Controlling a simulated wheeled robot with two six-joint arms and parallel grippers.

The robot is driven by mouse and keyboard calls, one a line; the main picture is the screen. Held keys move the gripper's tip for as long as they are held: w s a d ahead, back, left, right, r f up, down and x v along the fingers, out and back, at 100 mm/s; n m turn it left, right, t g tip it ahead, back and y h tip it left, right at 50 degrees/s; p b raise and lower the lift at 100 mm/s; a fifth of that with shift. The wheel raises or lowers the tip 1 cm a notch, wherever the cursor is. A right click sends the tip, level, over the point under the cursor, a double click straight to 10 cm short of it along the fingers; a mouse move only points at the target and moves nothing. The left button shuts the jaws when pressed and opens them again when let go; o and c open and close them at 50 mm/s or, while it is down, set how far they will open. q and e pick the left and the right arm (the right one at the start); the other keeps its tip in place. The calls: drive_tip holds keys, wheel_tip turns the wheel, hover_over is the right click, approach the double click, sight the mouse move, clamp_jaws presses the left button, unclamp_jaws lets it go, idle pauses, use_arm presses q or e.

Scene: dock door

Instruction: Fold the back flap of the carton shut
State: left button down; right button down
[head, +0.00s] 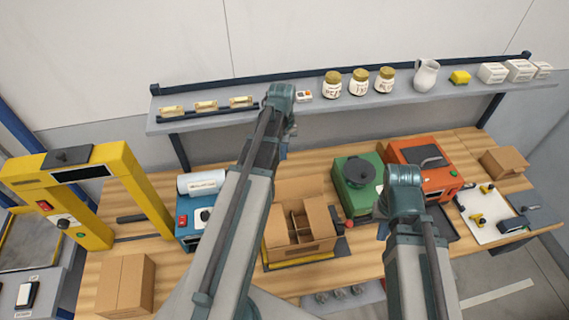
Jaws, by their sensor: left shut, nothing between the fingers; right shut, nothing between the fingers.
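The brown carton (300,251) stands open in the middle of the bench, with dividers showing inside. Its back flap (300,187) stands up behind the opening, unfolded. Side flaps show at the left (275,228) and right (319,216) of the opening. My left arm rises in front of the carton's left side; its gripper is hidden behind the arm's own links. My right arm bends down to the right of the carton. What looks like my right gripper (349,224) is small, dark and red-tipped, shut and empty beside the carton's right side; contact cannot be told.
A yellow arch (150,190) and a closed box (126,285) stand left. A blue printer (188,229) is left of the carton; a green machine (351,198) and an orange one (408,152) are right. A shelf (222,118) with jars runs behind.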

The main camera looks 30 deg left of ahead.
use_arm(q)
drive_tip(key=f+b, duration=0.1)
drive_tip(key=b, duration=0.9)
hover_over(291, 189)
drive_tip(key=w+a, duration=0.2)
drive_tip(key=a, duration=0.2)
wheel_tip(291, 189, down, 9)
drive_tip(key=shift+s+d, duration=0.15)
drive_tip(key=shift+s, duration=0.1)
drive_tip(key=shift+s, duration=0.1)
drive_tip(key=shift+s+d+r+p, duration=0.15)
drive_tip(key=shift+s+d+p, duration=0.05)
drive_tip(key=shift+p, duration=0.1)
